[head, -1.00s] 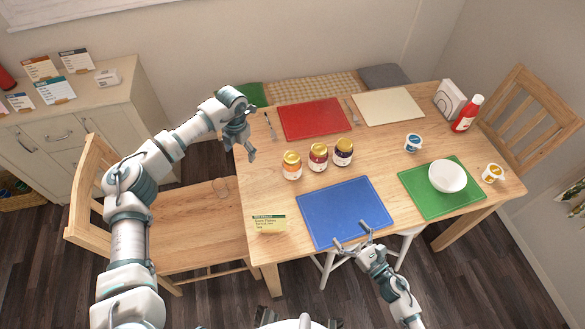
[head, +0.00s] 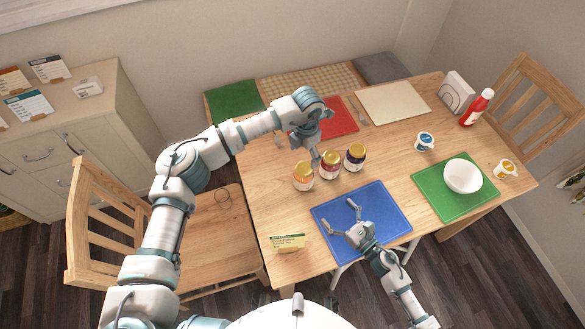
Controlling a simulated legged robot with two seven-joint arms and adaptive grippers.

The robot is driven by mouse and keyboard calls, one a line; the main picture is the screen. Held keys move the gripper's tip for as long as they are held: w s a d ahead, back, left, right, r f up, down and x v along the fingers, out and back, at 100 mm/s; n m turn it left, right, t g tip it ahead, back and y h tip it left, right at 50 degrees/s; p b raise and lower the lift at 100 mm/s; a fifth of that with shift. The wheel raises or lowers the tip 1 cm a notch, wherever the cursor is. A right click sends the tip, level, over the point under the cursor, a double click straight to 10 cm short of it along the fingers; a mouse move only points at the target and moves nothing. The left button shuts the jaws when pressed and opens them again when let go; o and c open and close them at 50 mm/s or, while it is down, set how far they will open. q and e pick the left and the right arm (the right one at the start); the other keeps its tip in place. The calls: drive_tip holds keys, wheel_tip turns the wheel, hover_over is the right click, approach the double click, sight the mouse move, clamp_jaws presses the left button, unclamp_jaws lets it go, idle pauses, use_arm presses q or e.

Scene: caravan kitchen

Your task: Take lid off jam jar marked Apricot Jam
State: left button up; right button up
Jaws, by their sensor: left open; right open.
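Three jam jars with gold lids stand in a row on the table. The left jar (head: 303,177) has orange contents, the middle jar (head: 330,164) is red and the right jar (head: 355,158) is dark purple. All three have lids on; their label text is too small to read. My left gripper (head: 314,156) is open and points down just behind the orange and red jars, close to their lids. I cannot tell if it touches either. My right gripper (head: 338,215) is open and empty over the blue mat (head: 382,205), in front of the jars.
A red mat (head: 340,122) lies behind the jars, partly hidden by my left arm. To the right are a white bowl (head: 463,176) on a green mat (head: 430,196), small tubs and a red bottle (head: 477,108).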

sight(303, 173)
use_arm(q)
drive_tip(key=shift+w+d, duration=0.2)
drive_tip(key=shift+w, duration=0.2)
use_arm(e)
drive_tip(key=shift+w+a+f, duration=0.1)
drive_tip(key=shift+w+a, duration=0.05)
drive_tip(key=shift+w, duration=0.45)
use_arm(q)
drive_tip(key=shift+d, duration=0.1)
use_arm(e)
drive_tip(key=shift+w+a, duration=0.15)
drive_tip(key=shift+w, duration=0.2)
use_arm(q)
drive_tip(key=shift+a, duration=0.4)
use_arm(e)
drive_tip(key=x, duration=1.5)
drive_tip(key=shift+s+a, duration=0.25)
use_arm(q)
drive_tip(key=shift+d, duration=0.15)
use_arm(e)
drive_tip(key=shift+w+a, duration=0.15)
drive_tip(key=shift+w, duration=0.15)
use_arm(q)
drive_tip(key=shift+d, duration=0.4)
use_arm(e)
drive_tip(key=shift+w, duration=0.3)
use_arm(q)
drive_tip(key=shift+a, duration=0.1)
use_arm(e)
drive_tip(key=shift+c, duration=0.3)
